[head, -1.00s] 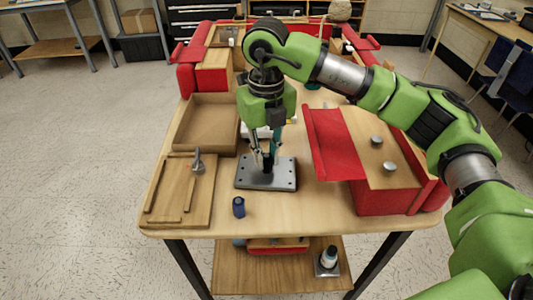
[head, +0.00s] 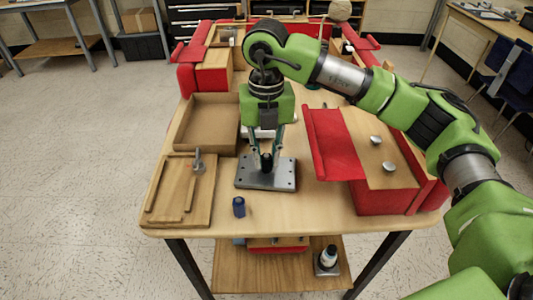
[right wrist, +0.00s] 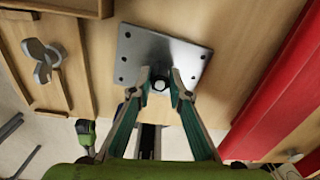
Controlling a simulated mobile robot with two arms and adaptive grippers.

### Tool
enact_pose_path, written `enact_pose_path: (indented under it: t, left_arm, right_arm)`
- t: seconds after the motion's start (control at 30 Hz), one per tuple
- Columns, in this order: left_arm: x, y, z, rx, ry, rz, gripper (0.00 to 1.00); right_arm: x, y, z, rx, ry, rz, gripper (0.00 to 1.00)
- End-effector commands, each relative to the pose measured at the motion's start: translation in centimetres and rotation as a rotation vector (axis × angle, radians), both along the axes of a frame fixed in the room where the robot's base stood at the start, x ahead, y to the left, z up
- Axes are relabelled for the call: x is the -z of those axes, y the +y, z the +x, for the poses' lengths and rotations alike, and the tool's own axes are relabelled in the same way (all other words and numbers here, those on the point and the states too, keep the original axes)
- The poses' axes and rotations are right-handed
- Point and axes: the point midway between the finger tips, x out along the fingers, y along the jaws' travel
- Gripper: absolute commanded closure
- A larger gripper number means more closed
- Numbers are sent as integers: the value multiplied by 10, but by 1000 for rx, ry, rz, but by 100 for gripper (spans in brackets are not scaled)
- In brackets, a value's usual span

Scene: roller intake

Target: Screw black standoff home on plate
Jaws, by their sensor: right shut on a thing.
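The grey metal plate (head: 285,176) lies flat on the wooden table, with small holes near its corners. It also shows in the right wrist view (right wrist: 143,45). The black standoff (head: 266,161) stands upright near the middle of the plate; its end shows in the right wrist view (right wrist: 159,85). My right gripper (head: 265,164) points down from above, its two fingers on opposite sides of the standoff and shut on it. The join between standoff and plate is too small to judge. My left gripper is not in view.
A blue cylinder (head: 239,207) stands in front of the plate. A wooden tray (head: 165,215) with a metal winged piece (head: 198,160) lies left, and an open wooden box (head: 186,148) behind it. A red-sided wooden unit (head: 385,200) stands right. The table's front edge is clear.

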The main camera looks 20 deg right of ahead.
Motion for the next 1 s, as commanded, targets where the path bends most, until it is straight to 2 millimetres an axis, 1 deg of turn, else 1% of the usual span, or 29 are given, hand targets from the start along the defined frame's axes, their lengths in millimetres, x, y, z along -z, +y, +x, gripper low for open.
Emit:
enact_pose_path:
  t: [0.1, 0.23, 0.27, 0.3, 0.33, 0.63, 0.73, 0.87, 1.0]
  left_arm:
    - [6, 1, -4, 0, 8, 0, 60]
    - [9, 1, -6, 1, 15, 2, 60]
    - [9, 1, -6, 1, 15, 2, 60]
    - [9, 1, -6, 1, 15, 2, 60]
    - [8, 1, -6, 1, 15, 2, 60]
    - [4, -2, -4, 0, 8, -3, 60]
    - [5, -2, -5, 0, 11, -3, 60]
    - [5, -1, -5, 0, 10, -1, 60]
    - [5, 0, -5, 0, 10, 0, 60]
  right_arm:
    - [0, 0, 0, 37, 0, 1, 100]
    - [1, 0, 0, 36, 0, 1, 100]
    - [1, 0, 0, 35, 0, 1, 75]
    - [1, 0, 0, 35, 0, 1, 64]
    - [1, 0, 0, 34, 0, 1, 63]
    - [0, 0, 0, 32, 0, 0, 63]
    - [-5, 0, 0, 31, -1, 1, 63]
    - [-24, 1, 1, 31, -4, 1, 63]
    - [-55, 1, 1, 32, -5, 1, 63]
